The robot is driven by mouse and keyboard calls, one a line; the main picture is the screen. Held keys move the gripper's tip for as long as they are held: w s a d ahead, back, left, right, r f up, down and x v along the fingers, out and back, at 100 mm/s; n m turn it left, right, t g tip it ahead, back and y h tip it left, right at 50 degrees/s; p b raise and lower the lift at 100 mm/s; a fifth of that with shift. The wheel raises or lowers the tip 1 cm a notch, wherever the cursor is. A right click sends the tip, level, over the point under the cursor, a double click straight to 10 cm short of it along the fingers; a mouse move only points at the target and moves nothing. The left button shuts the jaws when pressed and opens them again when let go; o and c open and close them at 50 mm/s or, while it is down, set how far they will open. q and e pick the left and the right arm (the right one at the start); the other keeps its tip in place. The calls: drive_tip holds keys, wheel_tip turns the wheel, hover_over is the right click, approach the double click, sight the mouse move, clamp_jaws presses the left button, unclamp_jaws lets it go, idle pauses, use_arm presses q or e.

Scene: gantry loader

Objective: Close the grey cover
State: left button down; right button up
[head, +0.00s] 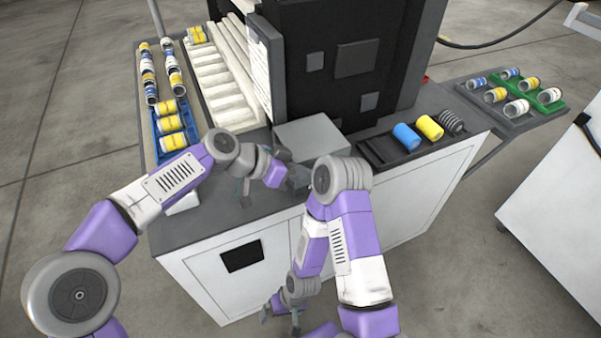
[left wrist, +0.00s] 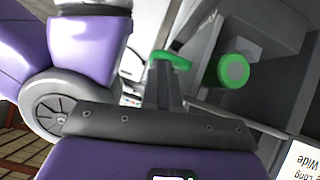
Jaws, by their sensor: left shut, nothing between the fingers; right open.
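A grey box-like cover (head: 312,135) with a flat, light top sits on the dark counter in front of the black machine. I cannot tell from here whether it is open or shut. A green round piece (left wrist: 233,70) is close by, among grey surfaces. My right gripper (head: 281,311) is open and empty, low in front of the white cabinet.
A dark tray (head: 376,150) with blue, yellow and grey cylinders lies right of the cover. A blue tray (head: 162,131) of cans is on the left. A green tray (head: 545,100) is at the far right. The black machine (head: 350,25) blocks the back.

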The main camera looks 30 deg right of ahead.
use_arm(q)
drive_tip(key=shift+f, duration=0.25)
drive_tip(key=s+p+v, duration=0.1)
drive_tip(key=s+v, duration=0.1)
drive_tip(key=v, duration=0.8)
drive_tip(key=shift+w+r+p, duration=0.3)
drive_tip(key=shift+w, duration=0.05)
drive_tip(key=shift+a, duration=0.1)
